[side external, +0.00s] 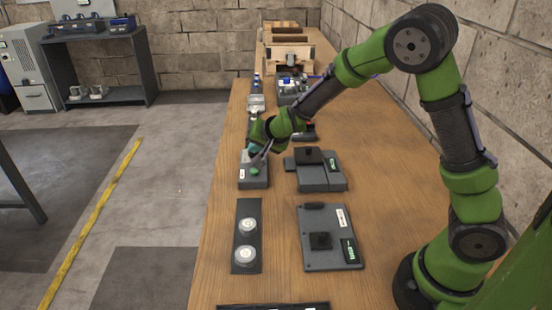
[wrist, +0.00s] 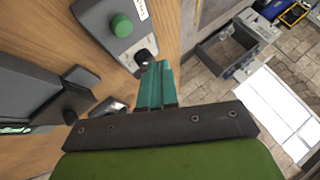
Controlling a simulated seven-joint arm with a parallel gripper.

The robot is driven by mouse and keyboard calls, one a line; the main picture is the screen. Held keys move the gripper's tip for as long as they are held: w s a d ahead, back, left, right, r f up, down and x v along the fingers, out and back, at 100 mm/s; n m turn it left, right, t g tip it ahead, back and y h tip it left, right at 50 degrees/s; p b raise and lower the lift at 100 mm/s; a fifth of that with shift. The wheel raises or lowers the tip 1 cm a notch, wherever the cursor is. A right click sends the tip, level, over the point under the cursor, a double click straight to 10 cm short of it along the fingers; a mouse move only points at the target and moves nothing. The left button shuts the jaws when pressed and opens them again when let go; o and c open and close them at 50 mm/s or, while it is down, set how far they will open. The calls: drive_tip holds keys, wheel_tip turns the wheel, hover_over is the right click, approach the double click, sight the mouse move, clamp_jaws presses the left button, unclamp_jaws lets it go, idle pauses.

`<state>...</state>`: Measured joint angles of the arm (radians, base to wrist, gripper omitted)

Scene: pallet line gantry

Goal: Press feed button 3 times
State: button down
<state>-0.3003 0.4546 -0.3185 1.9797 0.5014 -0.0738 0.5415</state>
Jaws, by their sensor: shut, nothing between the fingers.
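A grey control box (side external: 254,182) with a green round button (side external: 255,170) stands near the left edge of the wooden table in the side view. In the wrist view the same green button (wrist: 122,25) rises from the box top (wrist: 100,12), beside a white label too small to read. A black knob (wrist: 143,56) sits on the same box, close to my fingertips. My gripper (side external: 259,158) is over the box, just behind the green button in the side view. In the wrist view its teal fingers (wrist: 156,72) are together and empty, apart from the green button.
Another grey device (side external: 320,172) stands to the right of the box. A dark plate with two white round pieces (side external: 246,226) and a flat panel with a black knob (side external: 328,258) lie nearer the camera. Small containers and a wooden crate (side external: 290,58) stand farther back.

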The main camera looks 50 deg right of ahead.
sight(257, 172)
drive_tip(key=shift+f, duration=2.1)
drive_tip(key=shift+f, duration=0.1)
drive_tip(key=shift+f, duration=0.35)
drive_tip(key=shift+f, duration=0.5)
idle(0.9)
idle(0.4)
drive_tip(key=shift+r, duration=0.95)
drive_tip(key=shift+r, duration=2.5)
